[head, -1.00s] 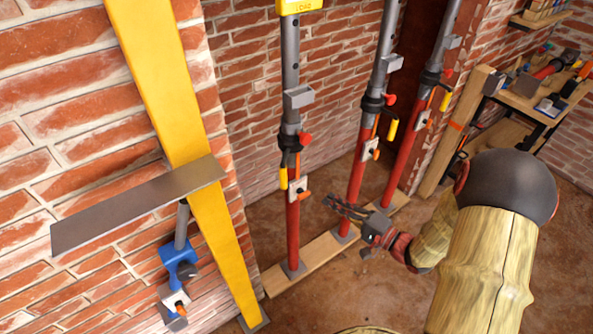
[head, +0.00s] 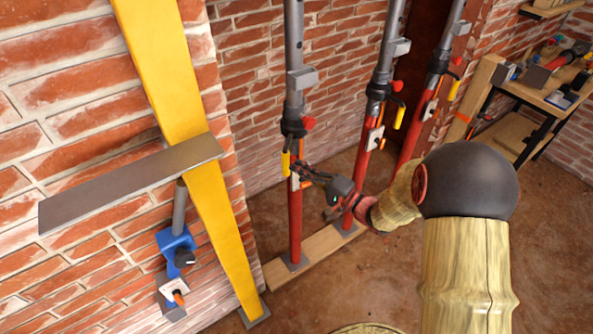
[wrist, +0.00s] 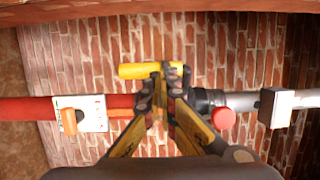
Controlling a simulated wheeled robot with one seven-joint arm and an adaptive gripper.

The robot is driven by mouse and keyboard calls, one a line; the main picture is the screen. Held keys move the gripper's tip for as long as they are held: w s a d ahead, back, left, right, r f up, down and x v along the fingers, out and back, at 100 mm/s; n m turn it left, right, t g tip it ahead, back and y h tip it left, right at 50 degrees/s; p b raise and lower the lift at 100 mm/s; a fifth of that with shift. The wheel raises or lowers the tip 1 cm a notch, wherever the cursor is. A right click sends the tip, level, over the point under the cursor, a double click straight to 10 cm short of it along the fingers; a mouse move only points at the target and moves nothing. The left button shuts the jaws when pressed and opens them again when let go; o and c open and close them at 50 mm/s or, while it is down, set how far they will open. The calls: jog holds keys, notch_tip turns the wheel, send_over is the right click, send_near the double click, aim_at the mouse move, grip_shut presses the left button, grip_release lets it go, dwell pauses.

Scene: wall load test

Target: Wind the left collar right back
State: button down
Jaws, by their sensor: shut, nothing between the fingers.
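Three props stand in a row in the head view. The left prop (head: 295,222) has a red lower tube and a grey upper tube. Its black collar (head: 293,122) carries a red knob and a yellow handle (head: 285,163) hanging on its left. In the wrist view the prop lies sideways, with the collar (wrist: 207,101) right of my fingers and the yellow handle (wrist: 135,71) at the fingertips. My gripper (wrist: 168,75) is shut and holds nothing. It is in front of the red tube below the collar; I cannot tell whether it touches the handle. It also shows in the head view (head: 302,172).
The middle prop (head: 362,180) and right prop (head: 412,135) stand close to the right. A wooden sole plate (head: 325,243) lies under the props. A yellow post (head: 222,215) with a metal shelf plate (head: 130,182) stands left. A workbench (head: 535,95) is at the right.

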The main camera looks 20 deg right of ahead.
jog(key=shift+w+a, duration=0.4)
jog(key=shift+w, duration=0.2)
jog(key=shift+w+a+r+p, duration=0.2)
jog(key=shift+a+p, duration=0.4)
jog(key=shift+p, duration=0.6)
jog(key=shift+w+a+f+p, duration=0.1)
jog(key=shift+a+f+p, duration=0.05)
jog(key=shift+a+p, duration=0.35)
jog(key=shift+d, duration=0.1)
